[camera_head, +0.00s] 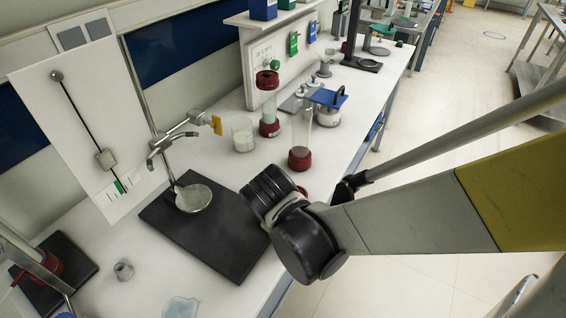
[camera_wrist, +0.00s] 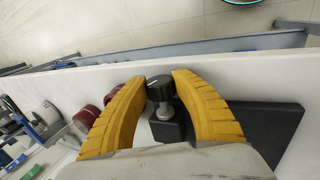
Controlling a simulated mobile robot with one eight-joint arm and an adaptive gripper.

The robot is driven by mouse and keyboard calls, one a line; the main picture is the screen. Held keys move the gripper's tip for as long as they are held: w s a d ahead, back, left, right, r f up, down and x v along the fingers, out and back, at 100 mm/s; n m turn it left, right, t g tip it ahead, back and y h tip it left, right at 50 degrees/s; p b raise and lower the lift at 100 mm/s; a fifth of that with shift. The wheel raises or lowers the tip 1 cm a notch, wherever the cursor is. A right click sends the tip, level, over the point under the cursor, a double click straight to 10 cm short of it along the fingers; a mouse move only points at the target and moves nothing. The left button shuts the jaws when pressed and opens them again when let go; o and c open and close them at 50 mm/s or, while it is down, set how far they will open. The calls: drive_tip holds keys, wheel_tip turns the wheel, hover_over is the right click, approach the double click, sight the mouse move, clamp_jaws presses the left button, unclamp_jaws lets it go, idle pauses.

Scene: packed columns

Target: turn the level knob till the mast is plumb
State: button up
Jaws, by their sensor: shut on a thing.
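My gripper (camera_wrist: 164,77) has its two yellow fingers closed around the black level knob (camera_wrist: 160,88) in the wrist view. The knob stands on a short grey stem above a corner of the black stand base (camera_wrist: 262,122). In the head view my wrist hides the gripper and knob, but the base (camera_head: 222,250) shows. The thin grey mast (camera_head: 140,88) rises from the base and carries a clamp with a yellow screw. Behind it, a white board (camera_head: 40,100) carries a dark pendulum rod (camera_head: 82,115) with a square bob. Its lower end is beside a green mark (camera_head: 119,187); exact alignment is unclear.
A glass beaker (camera_head: 242,135) and red-based tubes (camera_head: 300,140) stand behind the base on the white bench (camera_head: 225,103). A small metal cup (camera_head: 124,271) and another black stand (camera_head: 60,268) are at left.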

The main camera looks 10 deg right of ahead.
drive_tip(key=shift+t+h+b, duration=0.35)
drive_tip(key=shift+t+h, duration=0.05)
drive_tip(key=shift+t, duration=0.1)
drive_tip(key=o, duration=1.2)
drive_tip(key=v, duration=1.2)
drive_tip(key=shift+s+a, duration=0.1)
